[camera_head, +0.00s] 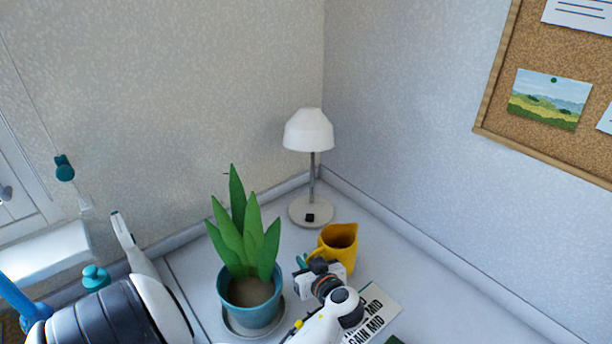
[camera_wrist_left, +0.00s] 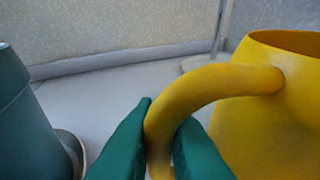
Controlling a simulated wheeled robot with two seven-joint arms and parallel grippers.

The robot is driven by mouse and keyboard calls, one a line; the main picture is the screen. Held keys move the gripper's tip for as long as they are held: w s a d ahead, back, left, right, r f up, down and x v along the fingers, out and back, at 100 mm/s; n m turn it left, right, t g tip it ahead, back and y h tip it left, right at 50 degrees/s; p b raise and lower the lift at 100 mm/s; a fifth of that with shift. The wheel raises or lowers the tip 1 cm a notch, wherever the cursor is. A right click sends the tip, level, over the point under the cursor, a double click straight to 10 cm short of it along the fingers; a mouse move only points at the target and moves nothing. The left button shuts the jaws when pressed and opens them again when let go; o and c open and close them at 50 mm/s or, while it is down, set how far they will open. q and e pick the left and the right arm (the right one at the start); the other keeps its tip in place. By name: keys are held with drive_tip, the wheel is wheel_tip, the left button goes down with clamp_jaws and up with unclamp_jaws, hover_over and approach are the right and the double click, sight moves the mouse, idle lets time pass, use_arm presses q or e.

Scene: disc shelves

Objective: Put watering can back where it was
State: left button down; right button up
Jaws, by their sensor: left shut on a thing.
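The yellow watering can (camera_head: 345,262) is upright near the back corner of the white desk, in front of the lamp. My left gripper (camera_head: 303,262) is at its left side. In the left wrist view its green fingers (camera_wrist_left: 161,125) are shut on the curved handle of the can, and the can's yellow body (camera_wrist_left: 270,125) is at the right. The can's base is partly hidden by my wrist in the head view, so I cannot tell if it touches the desk. My right gripper is not in view.
A plant in a blue pot (camera_head: 252,306) stands close to the left of my gripper; the pot also shows in the left wrist view (camera_wrist_left: 25,125). A white lamp (camera_head: 308,132) stands behind the can. A printed sheet (camera_head: 384,312) lies in front. Bare desk is to the right.

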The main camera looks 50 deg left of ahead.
use_arm(q)
drive_tip(key=shift+f, duration=0.4)
drive_tip(key=c, duration=1.5)
unclamp_jaws()
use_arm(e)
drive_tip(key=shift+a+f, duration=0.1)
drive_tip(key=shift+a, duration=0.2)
